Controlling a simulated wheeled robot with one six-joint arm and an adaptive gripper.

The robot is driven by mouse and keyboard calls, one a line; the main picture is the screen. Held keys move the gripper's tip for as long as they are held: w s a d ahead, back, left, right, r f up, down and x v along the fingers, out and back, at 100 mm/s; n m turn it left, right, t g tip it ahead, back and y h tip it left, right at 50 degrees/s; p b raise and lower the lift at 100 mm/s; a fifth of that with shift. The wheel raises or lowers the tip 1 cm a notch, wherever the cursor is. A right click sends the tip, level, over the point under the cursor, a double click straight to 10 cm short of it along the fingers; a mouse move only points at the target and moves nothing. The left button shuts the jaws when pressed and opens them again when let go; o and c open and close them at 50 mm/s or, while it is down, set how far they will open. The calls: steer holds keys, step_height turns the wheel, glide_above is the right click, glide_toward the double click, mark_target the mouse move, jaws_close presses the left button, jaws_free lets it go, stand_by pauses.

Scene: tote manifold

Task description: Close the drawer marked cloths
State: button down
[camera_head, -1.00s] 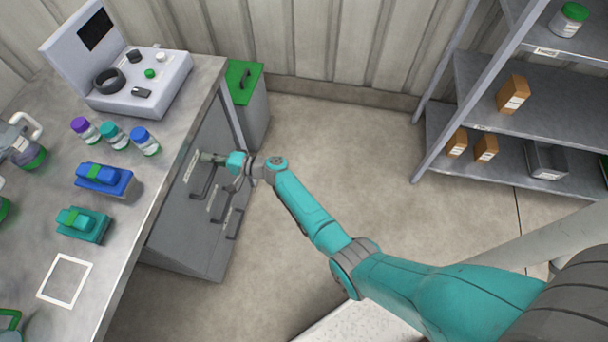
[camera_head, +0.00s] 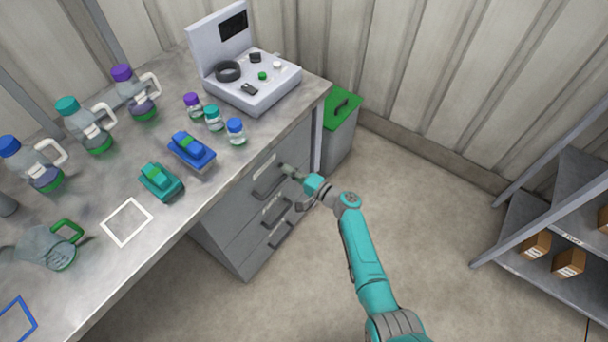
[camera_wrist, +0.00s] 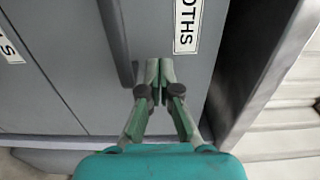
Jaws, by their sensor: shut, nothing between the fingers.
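The drawer marked cloths shows in the wrist view as a grey front (camera_wrist: 200,85) with a partly cut-off label (camera_wrist: 187,25) reading "OTHS". A dark bar handle (camera_wrist: 122,45) is to the left of my gripper there. In the head view the top drawer's handle (camera_head: 268,186) is under the bench top. My gripper (camera_wrist: 160,66) is shut and empty, its fingertips at the drawer front between handle and label. It also shows at the top drawer in the head view (camera_head: 288,168). I cannot tell whether the fingertips touch the front or whether the drawer is fully flush.
Lower drawers with handles (camera_head: 280,236) sit below in the same cabinet. The bench (camera_head: 200,215) above holds bottles, jars and a device case (camera_head: 262,95). A green-lidded bin (camera_head: 340,112) stands beside the cabinet. A shelf rack (camera_head: 525,225) is at the right; floor between is clear.

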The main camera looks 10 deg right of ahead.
steer(key=v, duration=1)
steer(key=shift+s+d, duration=0.2)
steer(key=shift+d, duration=0.05)
steer(key=shift+f, duration=0.1)
steer(key=s+f+g+h, duration=0.1)
steer(key=s+f+h, duration=0.2)
steer(key=s+f, duration=0.45)
steer(key=s+d+f+n+h, duration=0.1)
steer(key=s+h, duration=0.2)
steer(key=s, duration=0.8)
steer(key=s+d+f+n+h, duration=0.1)
steer(key=s+d+f+h, duration=0.15)
steer(key=s, duration=0.95)
steer(key=s+d+r+n+t+h, duration=0.1)
steer(key=s+r+n, duration=0.1)
steer(key=s+r, duration=0.4)
steer(key=s+d+r+n+t+h, duration=0.1)
steer(key=s+r, duration=0.5)
steer(key=r, duration=0.7)
steer(key=s+d+r+n+t+h, duration=0.1)
steer(key=s+r+n, duration=0.3)
steer(key=r, duration=0.6)
steer(key=shift+s+d+r+h, duration=0.4)
steer(key=shift+s+h, duration=0.25)
steer(key=shift+s, duration=0.5)
